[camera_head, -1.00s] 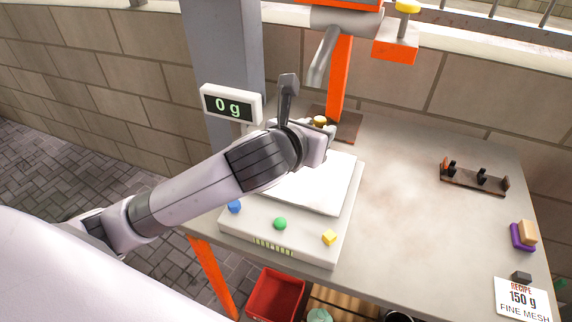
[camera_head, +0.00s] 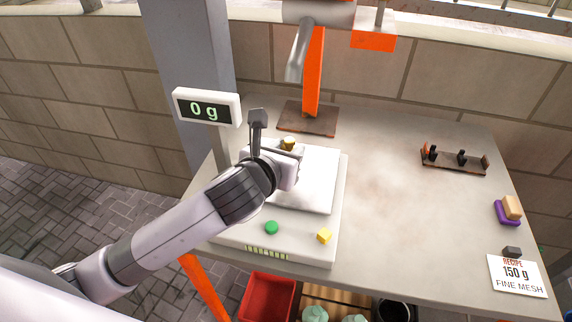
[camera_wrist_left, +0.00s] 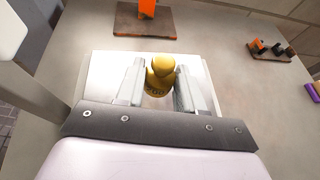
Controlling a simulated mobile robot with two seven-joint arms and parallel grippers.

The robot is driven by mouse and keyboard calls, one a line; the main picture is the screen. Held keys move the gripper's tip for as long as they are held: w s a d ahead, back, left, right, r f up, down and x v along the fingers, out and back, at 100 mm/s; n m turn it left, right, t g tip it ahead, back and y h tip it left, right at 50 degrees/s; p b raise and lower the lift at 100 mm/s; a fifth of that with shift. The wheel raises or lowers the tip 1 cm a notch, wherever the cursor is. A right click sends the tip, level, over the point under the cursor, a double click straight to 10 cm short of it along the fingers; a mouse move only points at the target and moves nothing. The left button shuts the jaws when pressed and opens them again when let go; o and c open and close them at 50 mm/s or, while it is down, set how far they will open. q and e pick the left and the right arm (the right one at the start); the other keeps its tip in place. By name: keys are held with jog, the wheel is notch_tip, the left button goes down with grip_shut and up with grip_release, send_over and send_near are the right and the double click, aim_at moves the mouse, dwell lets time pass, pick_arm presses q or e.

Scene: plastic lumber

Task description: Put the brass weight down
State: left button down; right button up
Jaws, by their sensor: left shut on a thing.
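The brass weight (camera_wrist_left: 158,76) is a small golden knobbed piece with dark marking on its side. In the left wrist view it sits between the two fingers of my left gripper (camera_wrist_left: 159,88), which is shut on it. In the head view only the weight's top (camera_head: 289,142) shows past my left gripper (camera_head: 290,158). The weight is over the white plate of the scale (camera_head: 318,185). I cannot tell whether it touches the plate. The scale's display (camera_head: 207,108) reads 0 g. My right gripper is not in view.
An orange press (camera_head: 313,75) with a brown base stands behind the scale. A dark rack (camera_head: 455,160), a tan and purple block (camera_head: 509,209) and a recipe card (camera_head: 517,276) reading 150 g are at the right. The table's middle right is clear. A red bin (camera_head: 266,298) is below.

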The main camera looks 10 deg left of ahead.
pick_arm(q)
jog(key=shift+f, duration=1.7)
jog(key=shift+f, duration=0.1)
jog(key=c, duration=0.7)
grip_release()
jog(key=shift+f, duration=0.1)
jog(key=shift+b, duration=0.3)
jog(key=p+v, duration=0.1)
jog(key=v, duration=1.1)
